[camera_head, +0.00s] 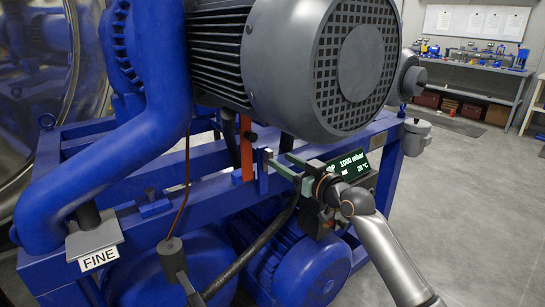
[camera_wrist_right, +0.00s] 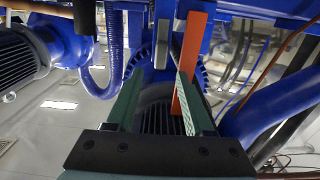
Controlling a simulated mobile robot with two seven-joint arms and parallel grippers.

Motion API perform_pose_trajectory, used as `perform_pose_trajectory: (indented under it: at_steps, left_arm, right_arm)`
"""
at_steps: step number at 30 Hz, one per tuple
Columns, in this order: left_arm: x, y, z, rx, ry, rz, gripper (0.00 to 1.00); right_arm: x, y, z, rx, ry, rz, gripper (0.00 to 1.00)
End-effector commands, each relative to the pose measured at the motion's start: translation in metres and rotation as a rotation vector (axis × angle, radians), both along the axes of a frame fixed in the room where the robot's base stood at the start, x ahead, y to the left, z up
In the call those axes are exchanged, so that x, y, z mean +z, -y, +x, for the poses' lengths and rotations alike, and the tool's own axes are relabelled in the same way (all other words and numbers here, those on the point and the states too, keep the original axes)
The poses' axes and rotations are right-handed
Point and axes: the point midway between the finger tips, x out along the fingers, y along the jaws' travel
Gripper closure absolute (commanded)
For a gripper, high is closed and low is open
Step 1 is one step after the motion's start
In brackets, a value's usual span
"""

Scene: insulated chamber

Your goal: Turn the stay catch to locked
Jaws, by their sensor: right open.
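An orange-red bar (camera_head: 246,150) stands upright at the blue frame, below the grey motor. Beside it is a small grey piece (camera_head: 267,156) at a short blue post; I cannot tell for sure which part is the stay catch or its setting. My right gripper (camera_head: 280,161) reaches in from the right, its green fingers apart, tips close to the grey piece. In the wrist view the right gripper (camera_wrist_right: 161,76) is open. The orange-red bar (camera_wrist_right: 189,62) rises by the right finger, and a grey upright bar (camera_wrist_right: 162,44) lies beyond the gap. Contact is unclear. My left gripper is out of view.
The large grey motor (camera_head: 340,65) overhangs the right gripper. A blue pipe (camera_head: 120,165) and blue frame rail (camera_head: 205,192) lie left. A dark display (camera_head: 352,167) reading 1000 mbar sits close behind the right wrist. Open floor (camera_head: 455,200) is at right.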

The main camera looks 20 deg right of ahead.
Motion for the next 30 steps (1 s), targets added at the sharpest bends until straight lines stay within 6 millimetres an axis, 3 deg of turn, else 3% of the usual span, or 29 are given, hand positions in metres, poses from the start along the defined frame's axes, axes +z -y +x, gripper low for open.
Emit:
perform_pose_trajectory:
  at_steps: [9,23,30]
  left_arm:
    - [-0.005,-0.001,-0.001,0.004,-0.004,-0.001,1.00]
    - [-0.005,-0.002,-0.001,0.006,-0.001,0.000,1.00]
    - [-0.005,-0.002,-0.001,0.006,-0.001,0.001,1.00]
  right_arm:
    - [0.000,-0.014,0.039,0.000,0.000,0.001,0.47]
    - [0.000,-0.018,0.047,0.001,0.000,0.000,0.47]
    - [0.000,-0.017,0.047,0.000,0.000,0.000,0.73]
